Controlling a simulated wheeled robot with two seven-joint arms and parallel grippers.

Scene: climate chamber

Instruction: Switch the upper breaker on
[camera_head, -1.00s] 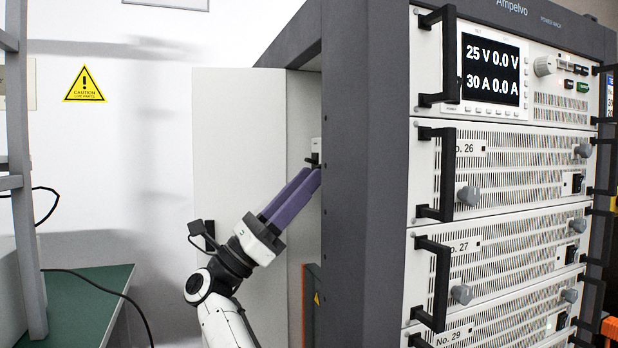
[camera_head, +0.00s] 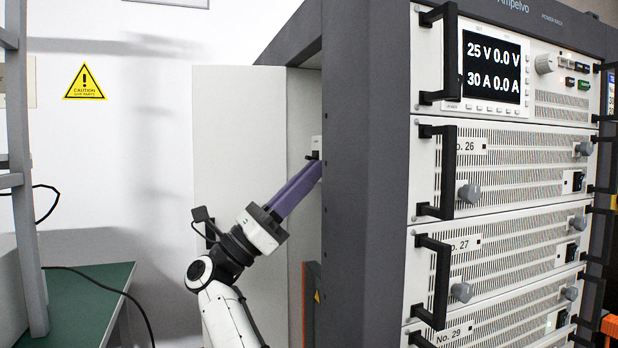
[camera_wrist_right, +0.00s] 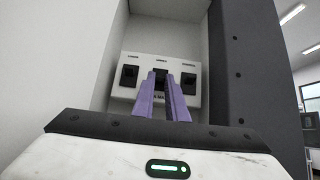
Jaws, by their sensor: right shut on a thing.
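A white breaker panel (camera_wrist_right: 200,97) with three black switches in a row is set inside the rack's open side, in the right wrist view. Its edge also shows in the head view (camera_head: 316,143). The two purple fingers of my right gripper (camera_wrist_right: 161,78) reach the middle switch (camera_wrist_right: 161,71) and are shut on it. The side switches, left (camera_wrist_right: 129,76) and right (camera_wrist_right: 188,80), stand clear of the fingers. In the head view the right gripper's tips are hidden behind the rack's post. My left gripper is not in view.
The dark rack post (camera_head: 365,180) stands close to the right of my right gripper. A pale open door panel (camera_head: 235,120) is behind my arm. Power units with black handles (camera_head: 447,170) fill the rack's front. A green bench (camera_head: 85,300) is at the left.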

